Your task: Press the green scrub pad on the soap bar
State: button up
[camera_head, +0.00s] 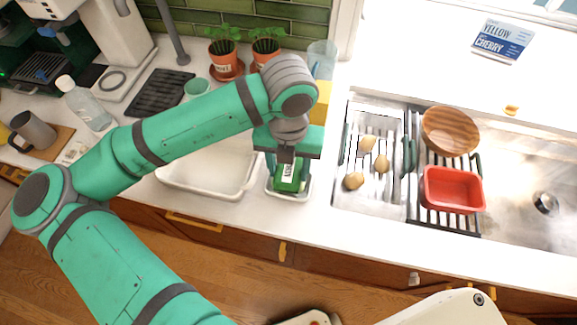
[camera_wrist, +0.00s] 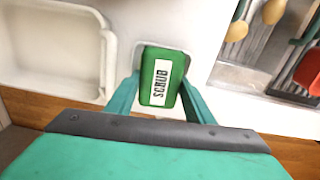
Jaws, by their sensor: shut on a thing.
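The green scrub pad (camera_head: 288,176) has a white label reading "SCRUB". My gripper (camera_head: 287,168) points down and is shut on the pad. In the wrist view the pad (camera_wrist: 161,76) sits between the two green fingers of my gripper (camera_wrist: 160,96). The pad is over a small white dish (camera_head: 289,190), whose rim shows around it. No soap bar can be made out; the pad and gripper cover most of the dish. I cannot tell whether the pad touches anything beneath it.
A white basin (camera_head: 208,176) lies just left of the dish. To the right is a sink with a rack holding a red tub (camera_head: 453,190) and a wooden bowl (camera_head: 450,131). Several potato-like items (camera_head: 382,163) lie on the tray at the sink's left. Potted plants (camera_head: 222,55) stand behind.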

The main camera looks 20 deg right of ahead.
aim_at(288, 169)
jog(key=shift+f, duration=0.65)
dwell(1.4)
jog(key=shift+r, duration=0.1)
jog(key=shift+r, duration=3.5)
